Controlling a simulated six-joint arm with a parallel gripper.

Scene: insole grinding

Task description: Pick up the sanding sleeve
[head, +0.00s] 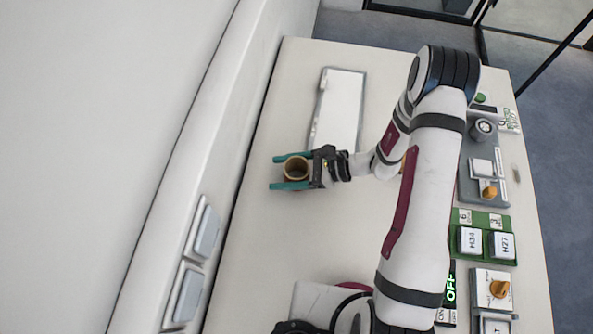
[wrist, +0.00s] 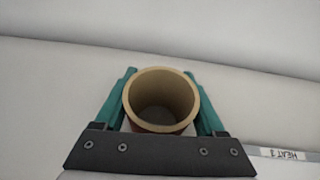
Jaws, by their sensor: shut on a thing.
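The sanding sleeve (head: 296,168) is a short tan, hollow cylinder with a brownish outside. My gripper (head: 291,171) has its two teal fingers on either side of the sleeve and is shut on it. In the wrist view the sleeve (wrist: 161,100) stands between the teal fingers (wrist: 161,103), its round open top facing the camera. Its lower part is hidden behind the dark gripper body. I cannot tell whether its base touches the table.
A white flat panel (head: 338,110) lies on the pale table (head: 250,250) behind the gripper. Control boxes with orange knobs (head: 499,289) and a green-framed unit (head: 486,237) line the right side. A wall with switches (head: 206,231) runs along the left. The table's left-front area is clear.

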